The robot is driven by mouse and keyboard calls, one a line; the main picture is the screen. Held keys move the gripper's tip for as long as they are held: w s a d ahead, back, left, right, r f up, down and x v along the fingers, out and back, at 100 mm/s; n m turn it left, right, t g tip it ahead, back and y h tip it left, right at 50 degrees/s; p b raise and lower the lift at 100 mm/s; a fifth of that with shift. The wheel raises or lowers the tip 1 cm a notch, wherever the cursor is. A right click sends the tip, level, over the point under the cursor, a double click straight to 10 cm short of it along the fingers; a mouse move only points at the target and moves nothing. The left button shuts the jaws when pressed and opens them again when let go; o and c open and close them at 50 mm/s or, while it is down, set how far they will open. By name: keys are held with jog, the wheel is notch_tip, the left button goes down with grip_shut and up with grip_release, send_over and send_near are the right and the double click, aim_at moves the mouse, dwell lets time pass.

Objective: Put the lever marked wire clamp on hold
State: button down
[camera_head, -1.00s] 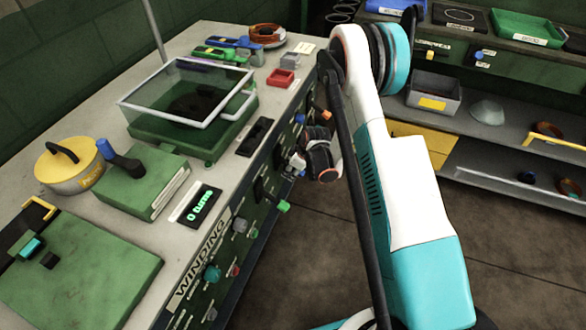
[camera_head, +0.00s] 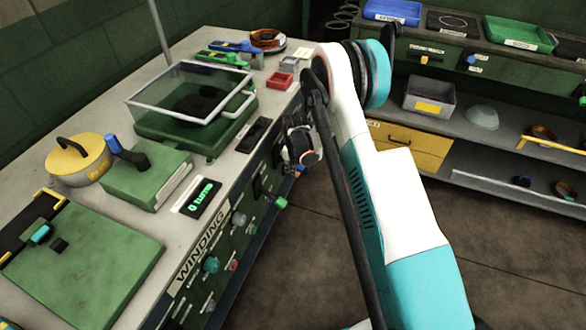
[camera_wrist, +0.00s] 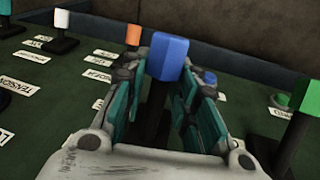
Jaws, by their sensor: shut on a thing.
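In the wrist view my gripper (camera_wrist: 164,85) is around a lever with a blue cap (camera_wrist: 169,55) and a dark stem, shut on it, with a teal-padded finger on either side. The cap stands up above the fingers. The lever's own label is hidden, so I cannot read whether it is the wire clamp, nor its hold mark.
Other levers stand close by in the wrist view: an orange one (camera_wrist: 133,33), a white one (camera_wrist: 61,22) and a green one (camera_wrist: 303,92). A small blue knob (camera_wrist: 210,77) is behind the right finger. The bench top holds a clear-lidded box (camera_head: 190,100).

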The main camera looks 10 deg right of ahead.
jog(key=c, duration=1.2)
grip_release()
jog(key=shift+c, duration=0.2)
jog(key=shift+r, duration=0.1)
jog(key=v, duration=1.2)
